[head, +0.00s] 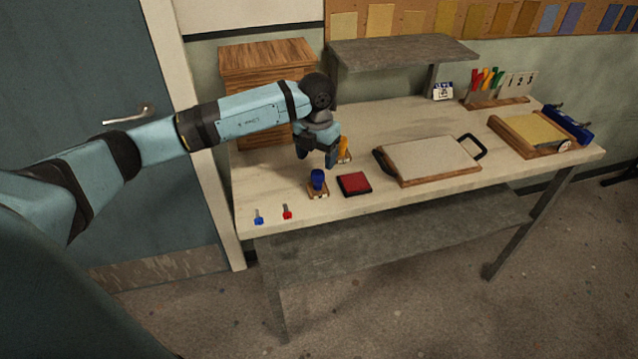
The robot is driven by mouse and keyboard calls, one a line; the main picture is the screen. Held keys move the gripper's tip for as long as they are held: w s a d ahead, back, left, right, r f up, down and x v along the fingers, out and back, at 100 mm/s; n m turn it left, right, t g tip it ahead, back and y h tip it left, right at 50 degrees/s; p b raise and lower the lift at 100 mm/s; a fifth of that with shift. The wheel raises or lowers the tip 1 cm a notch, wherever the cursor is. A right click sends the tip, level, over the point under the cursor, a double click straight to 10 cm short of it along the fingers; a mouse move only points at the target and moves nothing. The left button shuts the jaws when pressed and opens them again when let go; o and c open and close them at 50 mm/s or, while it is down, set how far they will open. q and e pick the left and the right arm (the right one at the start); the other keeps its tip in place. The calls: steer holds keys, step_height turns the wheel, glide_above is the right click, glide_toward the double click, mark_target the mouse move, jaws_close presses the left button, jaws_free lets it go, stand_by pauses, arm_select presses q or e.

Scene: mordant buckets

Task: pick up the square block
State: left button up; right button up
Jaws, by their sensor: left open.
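My left gripper (317,157) is open and points down over the near left part of the table. It is above and just behind a blue upright knob on a small wooden base (317,184), apart from it as far as I can see. A yellow-orange piece (344,147) stands behind the gripper, partly hidden by it. A flat red square in a dark frame (354,184) lies to the right of the blue knob. I cannot tell for sure which of these is the square block. My right gripper is not in view.
The table (370,120) also holds a board with dark handles (430,160), a wooden tray with a yellow surface (530,132), and a wooden drawer box (262,62) beside a grey raised shelf (400,50). Small blue (259,217) and red (287,212) items lie near the front edge.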

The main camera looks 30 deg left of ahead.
mark_target(317, 172)
arm_select(q)
steer(key=shift+d+f, duration=0.1)
steer(key=shift+f, duration=0.85)
steer(key=shift+s+d+f+p, duration=0.1)
steer(key=shift+f+p, duration=0.2)
steer(key=shift+f, duration=1.05)
steer(key=shift+s+d+f+p, duration=0.1)
steer(key=shift+f+p, duration=0.15)
steer(key=shift+f, duration=1.1)
steer(key=c, duration=1)
